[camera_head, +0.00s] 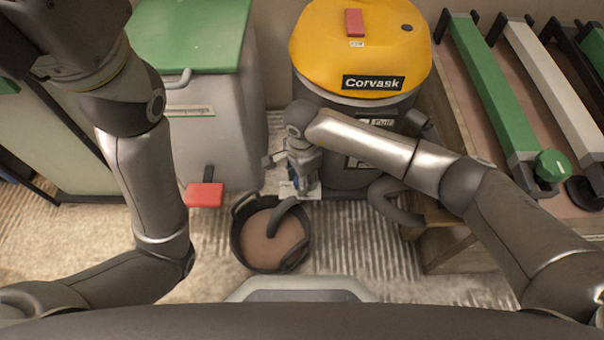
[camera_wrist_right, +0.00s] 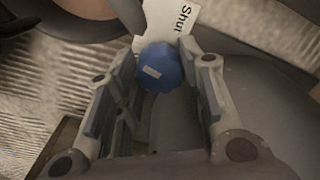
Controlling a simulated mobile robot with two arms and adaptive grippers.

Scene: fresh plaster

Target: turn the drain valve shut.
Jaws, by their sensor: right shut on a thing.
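The drain valve's round blue knob (camera_wrist_right: 160,68) has a pale stripe on its face. A white tag (camera_wrist_right: 178,18) reading "Shut" lies beside it. My right gripper (camera_wrist_right: 160,85) has its fingers on both sides of the knob and is shut on it. In the head view, my right gripper (camera_head: 303,178) reaches down low beside the grey drum with the yellow top (camera_head: 360,50), and mostly hides the knob. The left arm comes in from the left and bends up to the upper left; its fingers are out of the picture.
A black bucket (camera_head: 236,240) of brownish liquid stands just in front, with a dark curved hose (camera_head: 284,213) over it. A grey bin with a green lid (camera_head: 190,35) and red pedal (camera_head: 205,195) is left. A wooden bench with long green-and-white tools (camera_head: 485,85) is right.

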